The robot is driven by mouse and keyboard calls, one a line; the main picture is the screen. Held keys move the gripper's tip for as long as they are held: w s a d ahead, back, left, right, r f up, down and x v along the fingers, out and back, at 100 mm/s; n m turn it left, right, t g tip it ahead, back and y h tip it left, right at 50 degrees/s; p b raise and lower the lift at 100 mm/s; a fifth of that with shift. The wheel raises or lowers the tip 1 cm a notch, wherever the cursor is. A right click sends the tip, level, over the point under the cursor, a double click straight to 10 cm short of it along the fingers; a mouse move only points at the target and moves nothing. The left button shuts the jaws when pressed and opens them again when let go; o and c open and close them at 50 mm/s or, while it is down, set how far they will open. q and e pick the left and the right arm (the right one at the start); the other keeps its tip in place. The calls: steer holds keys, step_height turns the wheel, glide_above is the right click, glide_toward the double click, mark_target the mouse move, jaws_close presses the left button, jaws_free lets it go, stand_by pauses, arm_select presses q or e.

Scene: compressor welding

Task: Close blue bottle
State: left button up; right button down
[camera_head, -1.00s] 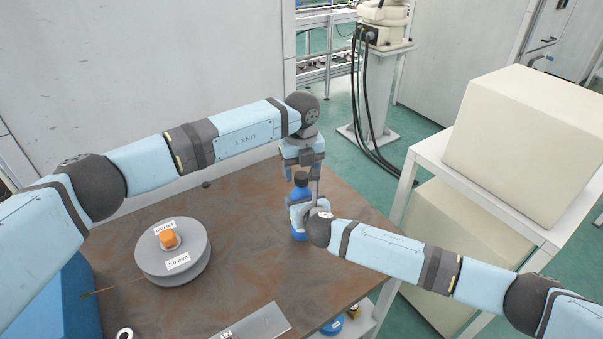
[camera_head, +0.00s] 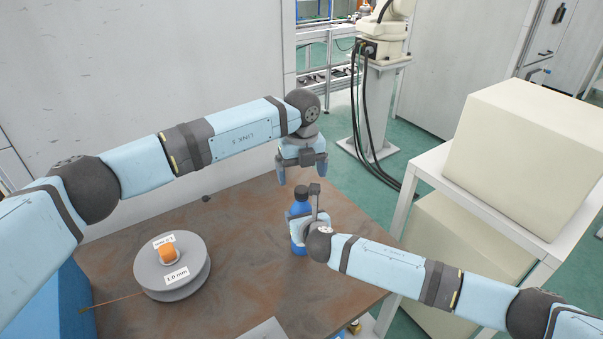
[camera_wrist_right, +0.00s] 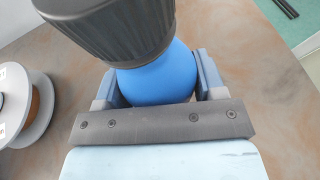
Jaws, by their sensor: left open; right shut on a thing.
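The blue bottle (camera_head: 299,208) stands upright on the brown table with a black cap on its top. In the right wrist view the blue bottle (camera_wrist_right: 158,80) sits between the fingers, and the black ribbed cap (camera_wrist_right: 115,25) is on its neck. My right gripper (camera_head: 300,222) is shut around the bottle's body. My left gripper (camera_head: 301,178) points down above the bottle, open and empty, with a small gap over the cap. Whether the cap is fully tight cannot be told.
A grey wire spool (camera_head: 172,270) with an orange centre lies on the table (camera_head: 235,235) at the left. A white shelf (camera_head: 500,225) with large cream boxes (camera_head: 525,150) stands at the right. A grey wall is behind the table. The table between spool and bottle is clear.

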arm_select(q)
step_height(320, 180, up, 12)
steer(key=shift+f, duration=0.25)
arm_select(e)
steer(key=shift+c, duration=0.7)
jaws_free()
arm_select(q)
steer(key=shift+f, duration=0.2)
arm_select(e)
steer(key=v, duration=1.3)
steer(key=shift+s+r, duration=0.2)
steer(key=shift+s, duration=0.15)
steer(key=shift+d, duration=0.1)
